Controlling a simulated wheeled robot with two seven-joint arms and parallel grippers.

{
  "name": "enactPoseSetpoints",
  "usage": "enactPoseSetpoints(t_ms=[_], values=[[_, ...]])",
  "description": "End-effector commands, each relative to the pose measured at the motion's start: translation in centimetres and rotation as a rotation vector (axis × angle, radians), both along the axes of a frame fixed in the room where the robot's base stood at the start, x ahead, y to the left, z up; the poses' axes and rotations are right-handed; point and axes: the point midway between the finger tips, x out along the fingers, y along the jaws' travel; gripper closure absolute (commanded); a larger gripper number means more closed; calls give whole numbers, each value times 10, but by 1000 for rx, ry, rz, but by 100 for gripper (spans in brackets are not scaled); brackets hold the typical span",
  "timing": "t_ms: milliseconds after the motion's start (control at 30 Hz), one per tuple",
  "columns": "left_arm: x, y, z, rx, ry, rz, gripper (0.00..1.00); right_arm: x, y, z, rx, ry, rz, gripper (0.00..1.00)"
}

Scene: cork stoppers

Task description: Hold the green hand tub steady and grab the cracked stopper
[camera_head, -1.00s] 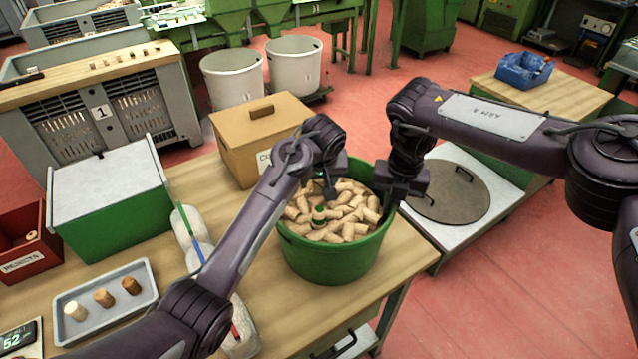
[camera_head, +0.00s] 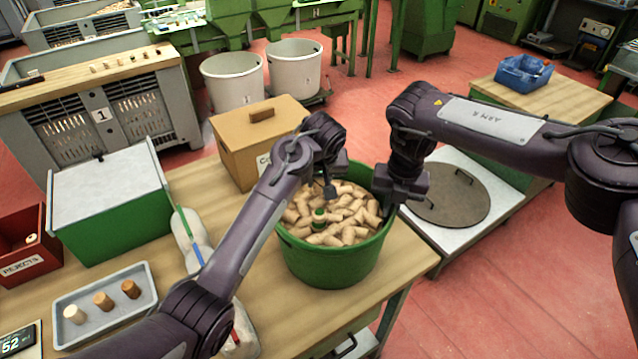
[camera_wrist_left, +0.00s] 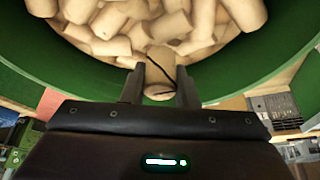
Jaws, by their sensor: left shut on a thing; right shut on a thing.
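The green hand tub (camera_head: 333,262) stands on the wooden table, full of pale cork stoppers. My right gripper (camera_head: 400,197) is shut on the tub's right rim; its fingertips are hard to see. My left gripper (camera_head: 330,192) is over the stoppers inside the tub, near the back. In the left wrist view its two fingers (camera_wrist_left: 160,88) are shut on a stopper (camera_wrist_left: 158,76) with a dark crack line across it. Other stoppers (camera_wrist_left: 110,45) lie beside it, and the green tub wall (camera_wrist_left: 45,85) curves around. In the head view the cracked stopper is hidden.
A small green item (camera_head: 318,215) lies among the stoppers. A grey tray (camera_head: 105,305) with three stoppers, a red rejects bin (camera_head: 30,255) and a green box (camera_head: 112,205) are at the left.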

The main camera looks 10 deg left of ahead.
Motion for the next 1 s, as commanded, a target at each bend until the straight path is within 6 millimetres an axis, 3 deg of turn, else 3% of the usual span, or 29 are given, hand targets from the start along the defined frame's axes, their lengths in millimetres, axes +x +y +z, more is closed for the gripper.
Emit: enactPoseSetpoints(t_ms=[200,400,767,1000], values=[[1,-1,46,-3,-5,-2,94,1,1,1,2,-2,0,100],[0,0,77,-1,-3,-2,94,1,1,1,2,-2,0,100],[0,0,87,-1,0,-1,94,1,0,1,2,-2,0,100],[0,0,87,0,0,-1,94,0,0,1,1,-1,0,69]])
